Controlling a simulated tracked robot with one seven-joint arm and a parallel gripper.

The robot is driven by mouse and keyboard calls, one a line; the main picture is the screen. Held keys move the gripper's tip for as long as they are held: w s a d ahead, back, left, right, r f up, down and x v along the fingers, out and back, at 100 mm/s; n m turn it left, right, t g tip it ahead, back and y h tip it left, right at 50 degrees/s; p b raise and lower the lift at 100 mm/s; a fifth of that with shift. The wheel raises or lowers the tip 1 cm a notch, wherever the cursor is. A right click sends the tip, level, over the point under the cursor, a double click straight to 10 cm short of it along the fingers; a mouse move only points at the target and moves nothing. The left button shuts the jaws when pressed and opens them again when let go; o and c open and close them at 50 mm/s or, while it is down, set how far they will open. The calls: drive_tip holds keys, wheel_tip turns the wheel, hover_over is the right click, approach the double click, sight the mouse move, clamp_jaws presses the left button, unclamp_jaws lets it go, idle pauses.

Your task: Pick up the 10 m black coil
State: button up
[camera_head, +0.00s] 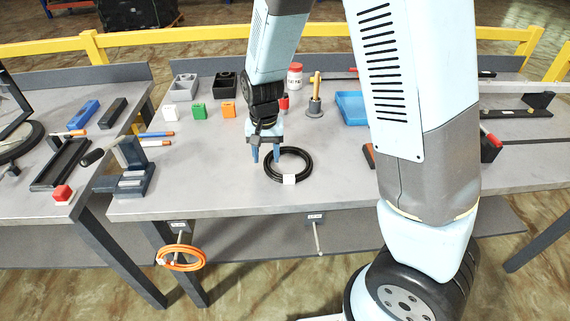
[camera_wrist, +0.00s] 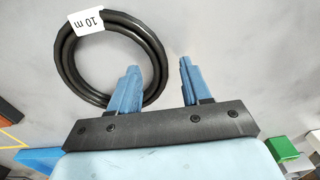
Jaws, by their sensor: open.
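The black coil (camera_head: 305,166) lies flat on the grey workbench, near its front edge, with a white tag on its front side. In the wrist view the coil (camera_wrist: 66,60) carries the tag (camera_wrist: 86,22), which reads "10 m". My gripper (camera_head: 266,158) is open, its blue fingers pointing down at the left side of the coil. In the wrist view my gripper (camera_wrist: 160,80) has one finger overlapping the coil's rim and the other beyond the coil's outside. I cannot tell the height of the fingertips above the bench. Nothing is held between the fingers.
An orange coil (camera_head: 181,258) hangs below the bench front.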

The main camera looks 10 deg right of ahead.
drive_tip(key=shift+f, duration=0.85)
clamp_jaws()
